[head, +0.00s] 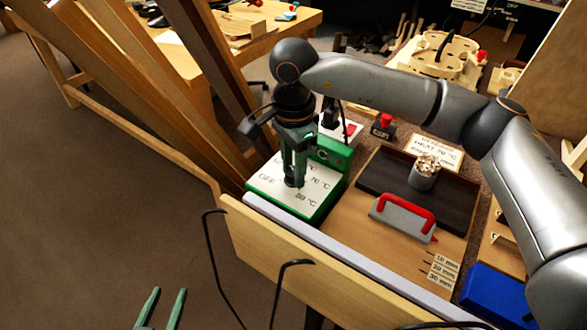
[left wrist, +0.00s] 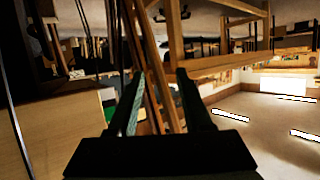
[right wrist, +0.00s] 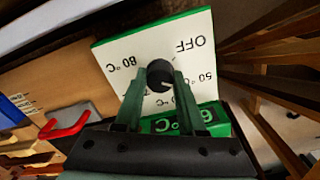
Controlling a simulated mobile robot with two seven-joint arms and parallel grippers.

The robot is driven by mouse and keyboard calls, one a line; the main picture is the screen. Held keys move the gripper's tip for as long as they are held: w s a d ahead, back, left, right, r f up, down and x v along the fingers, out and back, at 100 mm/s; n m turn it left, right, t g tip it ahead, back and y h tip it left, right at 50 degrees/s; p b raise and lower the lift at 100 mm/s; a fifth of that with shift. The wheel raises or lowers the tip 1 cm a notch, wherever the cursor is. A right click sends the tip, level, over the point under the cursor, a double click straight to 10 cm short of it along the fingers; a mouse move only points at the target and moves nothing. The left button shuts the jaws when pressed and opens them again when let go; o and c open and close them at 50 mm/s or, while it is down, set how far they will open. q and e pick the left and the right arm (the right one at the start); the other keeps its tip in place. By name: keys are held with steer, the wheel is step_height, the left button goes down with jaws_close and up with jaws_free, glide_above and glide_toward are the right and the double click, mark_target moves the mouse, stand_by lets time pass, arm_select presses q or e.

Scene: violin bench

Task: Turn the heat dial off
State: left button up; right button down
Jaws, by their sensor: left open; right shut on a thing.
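The heat dial is a small black knob (right wrist: 160,73) on the white top plate (right wrist: 140,40) of a green box, marked OFF, 50 °C, 80 °C and a partly hidden label. In the head view the green box (head: 320,212) sits at the bench's left front corner. My right gripper (head: 293,180) points down from above and is shut on the dial; its fingers (right wrist: 158,85) flank the knob in the right wrist view. Which label the dial points to is unclear. My left gripper (head: 162,308) is open and empty, low in front of the bench.
A dark tray (head: 385,178) with a metal cup (head: 425,172) and a red-handled tool (head: 405,213) lie right of the box. A blue block (head: 497,295) is at front right. Wooden planks (head: 130,80) lean close on the left. Thin black hooks (head: 212,250) rise before the bench edge.

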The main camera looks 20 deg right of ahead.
mark_target(293, 171)
arm_select(q)
steer(key=shift+w+r, duration=0.25)
steer(key=shift+r, duration=0.25)
arm_select(e)
steer(key=shift+n, duration=0.4)
arm_select(q)
steer(key=shift+t, duration=0.3)
arm_select(e)
steer(key=c, duration=0.5)
jaws_free()
arm_select(q)
steer(key=shift+r, duration=0.1)
arm_select(e)
steer(key=shift+r, duration=0.1)
steer(key=shift+r, duration=0.3)
arm_select(q)
steer(key=s+f+n+g+p, duration=0.1)
steer(key=s+f+g+p, duration=0.1)
steer(key=s+f+g, duration=0.3)
step_height(293, 171, down, 5)
steer(key=shift+s+d+r+y, duration=0.2)
steer(key=shift+s+y, duration=0.1)
steer(key=shift+s, duration=0.4)
arm_select(e)
step_height(293, 171, up, 12)
steer(key=shift+f, duration=0.1)
